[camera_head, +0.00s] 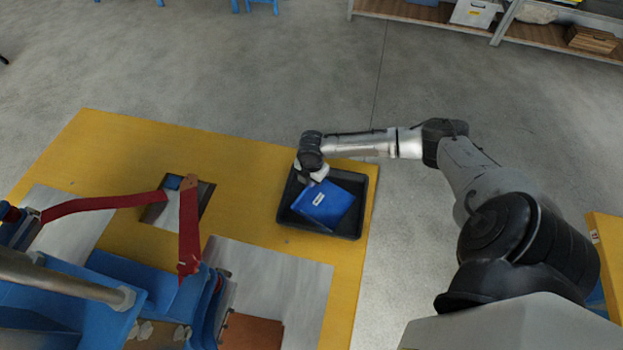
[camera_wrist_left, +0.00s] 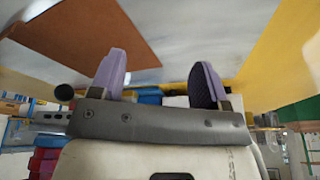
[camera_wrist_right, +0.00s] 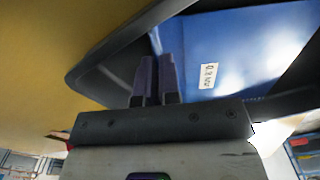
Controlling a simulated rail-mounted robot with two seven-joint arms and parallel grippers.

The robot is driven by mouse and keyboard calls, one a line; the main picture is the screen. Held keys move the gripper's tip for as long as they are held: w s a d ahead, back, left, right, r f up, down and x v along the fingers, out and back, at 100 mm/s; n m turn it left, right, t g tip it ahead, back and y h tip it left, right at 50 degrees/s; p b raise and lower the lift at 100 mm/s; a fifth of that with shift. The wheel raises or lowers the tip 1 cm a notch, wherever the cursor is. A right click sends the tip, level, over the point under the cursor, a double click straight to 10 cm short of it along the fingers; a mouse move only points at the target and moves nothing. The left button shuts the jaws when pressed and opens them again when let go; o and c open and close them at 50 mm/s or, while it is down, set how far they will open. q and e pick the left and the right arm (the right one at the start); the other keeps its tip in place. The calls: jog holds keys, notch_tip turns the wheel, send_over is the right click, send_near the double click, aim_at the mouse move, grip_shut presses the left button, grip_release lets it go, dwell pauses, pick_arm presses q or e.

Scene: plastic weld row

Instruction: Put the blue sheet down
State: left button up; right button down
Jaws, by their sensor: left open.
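The blue sheet (camera_head: 335,211), with a small white label, is in or just over the black tray (camera_head: 361,215) on the yellow table. My right gripper (camera_head: 311,181) is at the sheet's far edge, over the tray. In the right wrist view the fingers (camera_wrist_right: 157,78) are close together with the blue sheet's edge (camera_wrist_right: 240,45) between them. The tray rim (camera_wrist_right: 95,72) also shows there. I cannot tell whether the sheet touches the tray floor. My left gripper (camera_wrist_left: 160,80) is open and empty in the left wrist view; it is not clear in the head view.
The yellow table (camera_head: 250,160) has grey plates (camera_head: 275,280) and a brown sheet (camera_head: 250,332) near the front. A blue fixture with red arms (camera_head: 110,203) stands at the left. Shelves (camera_head: 480,25) stand far back. The table between fixture and tray is clear.

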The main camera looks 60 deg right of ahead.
jog(key=c, duration=1.7)
grip_release()
jog(key=shift+c, duration=0.2)
pick_arm(q)
jog(key=shift+a, duration=0.2)
pick_arm(e)
jog(key=o, duration=0.4)
